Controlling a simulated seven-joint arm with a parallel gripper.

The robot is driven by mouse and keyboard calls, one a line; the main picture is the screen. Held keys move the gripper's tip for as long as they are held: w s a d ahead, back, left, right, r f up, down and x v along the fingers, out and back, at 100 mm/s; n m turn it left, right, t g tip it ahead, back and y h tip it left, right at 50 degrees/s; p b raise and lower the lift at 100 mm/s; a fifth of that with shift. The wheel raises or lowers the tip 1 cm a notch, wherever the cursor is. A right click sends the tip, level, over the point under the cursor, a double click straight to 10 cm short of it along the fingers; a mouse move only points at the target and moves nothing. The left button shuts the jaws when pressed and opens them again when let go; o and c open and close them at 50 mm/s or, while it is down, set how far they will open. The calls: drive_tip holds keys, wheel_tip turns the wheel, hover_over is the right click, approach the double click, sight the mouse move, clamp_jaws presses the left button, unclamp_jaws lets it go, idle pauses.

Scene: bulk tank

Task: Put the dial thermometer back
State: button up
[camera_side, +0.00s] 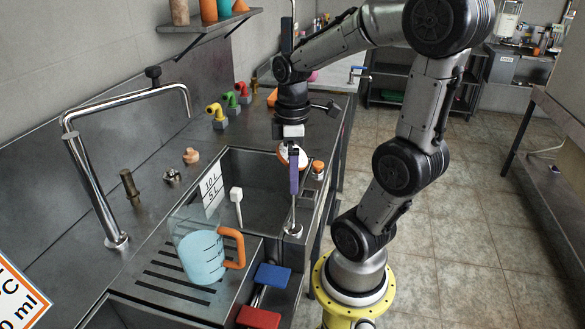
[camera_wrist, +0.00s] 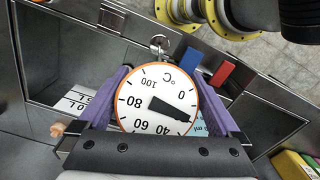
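The dial thermometer (camera_wrist: 150,105) has a round white face with an orange rim. In the wrist view it sits between the two purple fingers of my gripper (camera_wrist: 166,98), which press against its sides. In the side view the dial (camera_side: 285,153) is partly hidden behind a purple finger of my gripper (camera_side: 294,171). A thin rod, apparently its stem, runs down from there toward a small round metal fitting (camera_side: 292,231) on the counter's edge. This fitting also shows beyond the dial in the wrist view (camera_wrist: 159,42). I cannot tell whether the rod enters it.
A measuring jug (camera_side: 203,262) with an orange handle stands on the slotted drainer. A tall curved tap (camera_side: 88,185) rises at left. Blue (camera_side: 272,275) and red (camera_side: 258,318) pads are at the front. An orange-topped item (camera_side: 318,167) stands right of my gripper.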

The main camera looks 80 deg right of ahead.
drive_tip(key=shift+r, duration=0.1)
wheel_tip(320, 180, up, 12)
drive_tip(key=shift+r, duration=0.1)
idle(0.5)
drive_tip(key=shift+w+a, duration=0.1)
idle(0.3)
drive_tip(key=a, duration=0.1)
drive_tip(key=a+n, duration=0.1)
drive_tip(key=shift+a+r+n, duration=0.2)
drive_tip(key=shift+a+n, duration=0.1)
drive_tip(key=shift+a, duration=0.1)
drive_tip(key=a+f+m+t, duration=0.5)
drive_tip(key=a+f, duration=0.3)
drive_tip(key=a, duration=0.1)
drive_tip(key=shift+t, duration=0.3)
